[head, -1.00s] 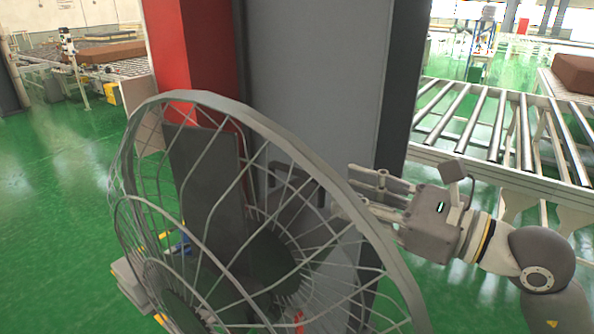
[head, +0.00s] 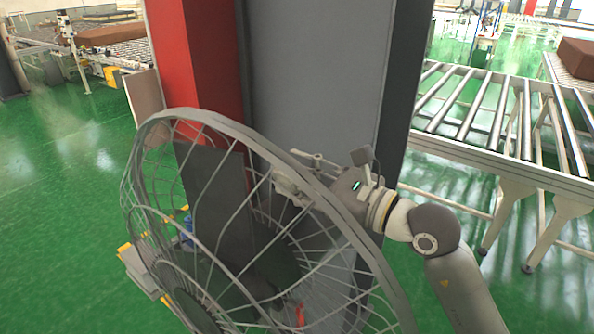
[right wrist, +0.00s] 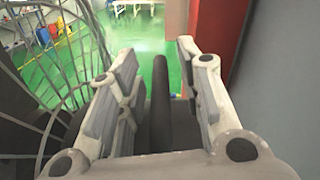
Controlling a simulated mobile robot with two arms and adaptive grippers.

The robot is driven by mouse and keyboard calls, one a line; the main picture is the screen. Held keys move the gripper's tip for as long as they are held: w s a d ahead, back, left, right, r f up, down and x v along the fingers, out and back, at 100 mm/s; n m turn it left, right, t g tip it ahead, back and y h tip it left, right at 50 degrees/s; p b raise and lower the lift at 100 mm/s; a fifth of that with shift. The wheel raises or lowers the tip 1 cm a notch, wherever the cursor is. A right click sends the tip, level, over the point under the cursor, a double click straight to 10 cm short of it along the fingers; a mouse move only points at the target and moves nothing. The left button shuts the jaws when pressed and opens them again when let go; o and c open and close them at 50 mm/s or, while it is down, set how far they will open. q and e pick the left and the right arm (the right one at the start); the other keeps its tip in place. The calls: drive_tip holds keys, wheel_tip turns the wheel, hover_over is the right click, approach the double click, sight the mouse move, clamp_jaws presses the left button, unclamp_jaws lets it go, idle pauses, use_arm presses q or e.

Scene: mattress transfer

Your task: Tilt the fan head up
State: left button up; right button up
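The fan (head: 232,118) has a large round grey wire cage that fills the lower middle of the head view, with its lower part cut off by the frame. Its cage wires also show at the left of the right wrist view (right wrist: 88,50). My right gripper (head: 285,172) is behind the upper right rim, partly hidden by the cage. In the right wrist view its two fingers (right wrist: 157,62) are spread apart, with a dark upright bar (right wrist: 160,105) between them. Gaps show on both sides of the bar. My left gripper is not in view.
A grey and red pillar (head: 315,75) stands close behind the fan and my right gripper. A roller conveyor (head: 480,105) is at the right. Open green floor (head: 65,190) lies at the left. A grey and yellow base (head: 140,272) sits low behind the cage.

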clamp_jaws()
drive_tip(key=w+d+f+m+b, duration=0.3)
drive_tip(key=w+d+f+m, duration=0.1)
drive_tip(key=w+d, duration=0.1)
drive_tip(key=shift+w+f, duration=0.3)
drive_tip(key=shift+w, duration=0.45)
